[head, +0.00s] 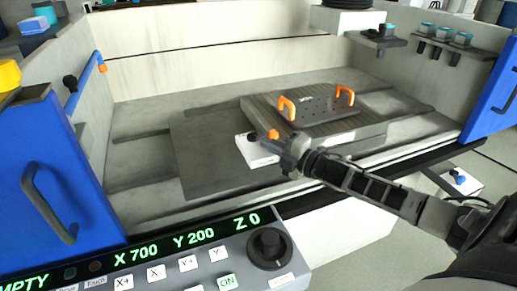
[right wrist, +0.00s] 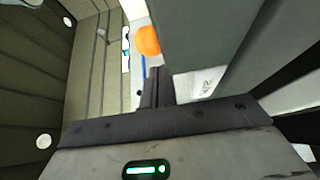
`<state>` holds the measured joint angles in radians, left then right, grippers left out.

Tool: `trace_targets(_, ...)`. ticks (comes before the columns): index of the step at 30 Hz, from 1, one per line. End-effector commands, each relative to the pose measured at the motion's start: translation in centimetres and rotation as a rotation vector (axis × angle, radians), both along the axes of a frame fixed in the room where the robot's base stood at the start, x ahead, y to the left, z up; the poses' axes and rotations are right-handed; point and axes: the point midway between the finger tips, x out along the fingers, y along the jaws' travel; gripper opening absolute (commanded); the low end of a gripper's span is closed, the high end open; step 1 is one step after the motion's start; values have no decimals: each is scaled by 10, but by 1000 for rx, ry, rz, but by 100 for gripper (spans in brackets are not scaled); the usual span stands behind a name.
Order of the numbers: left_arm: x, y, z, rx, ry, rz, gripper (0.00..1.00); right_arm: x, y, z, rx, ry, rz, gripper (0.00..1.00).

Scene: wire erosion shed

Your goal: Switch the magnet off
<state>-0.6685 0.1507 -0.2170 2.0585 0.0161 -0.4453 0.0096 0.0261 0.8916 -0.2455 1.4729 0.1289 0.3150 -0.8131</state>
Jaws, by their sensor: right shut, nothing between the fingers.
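The magnet is a flat grey slab (head: 262,113) with a finely striped top, lying in the machine's bed in the head view. An orange knob (head: 273,134) shows at the slab's front left corner, by a white block (head: 254,154). My right gripper (head: 290,151) is shut and empty, right beside the knob; I cannot tell if they touch. In the right wrist view the orange knob (right wrist: 147,40) is just beyond my shut fingers (right wrist: 153,88). My left gripper is not in view.
A control panel (head: 205,268) with a green display and a dark dial is at the front. Blue doors stand left (head: 62,180) and right (head: 490,95). The bed is clear left of the slab. A shelf (head: 440,43) with small parts is at the back right.

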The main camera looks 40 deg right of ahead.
Motion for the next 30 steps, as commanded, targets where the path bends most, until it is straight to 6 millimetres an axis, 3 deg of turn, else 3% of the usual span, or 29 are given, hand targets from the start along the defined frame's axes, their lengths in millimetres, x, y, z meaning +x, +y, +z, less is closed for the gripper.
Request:
trace_targets(8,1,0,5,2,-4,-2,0,0,8,2,2,1,3,0)
trace_targets(14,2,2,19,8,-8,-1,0,-3,49,6,8,-1,18,0)
trace_targets(19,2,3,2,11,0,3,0,-37,21,-3,-4,6,14,0)
trace_targets(24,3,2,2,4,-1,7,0,-63,1,-2,-2,4,15,0)
trace_targets(30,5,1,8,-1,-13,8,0,-79,-12,-1,-1,2,15,0)
